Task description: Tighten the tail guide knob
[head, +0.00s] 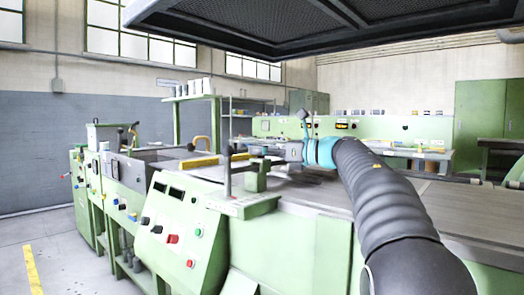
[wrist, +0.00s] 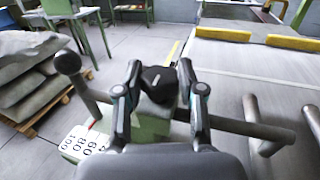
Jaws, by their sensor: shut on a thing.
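The tail guide knob is a black knob (wrist: 158,82) with a small white mark, on top of a green block (wrist: 152,117) in the wrist view. My gripper (wrist: 159,74) has one finger on each side of the knob and is shut on it. In the head view the green block (head: 257,178) stands on the near edge of the green machine. My gripper (head: 268,151) reaches it from the right; the knob is hard to make out there. A grey bar (wrist: 235,125) runs by the block, and a ball-ended lever (wrist: 68,63) stands at its left.
A scale plate with numbers (wrist: 82,143) lies below the block. Grey posts (wrist: 270,148) stand to the right over the flat machine bed (wrist: 230,65). Yellow bars (wrist: 222,34) lie further back. Stacked sacks (wrist: 35,75) sit on a pallet at left.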

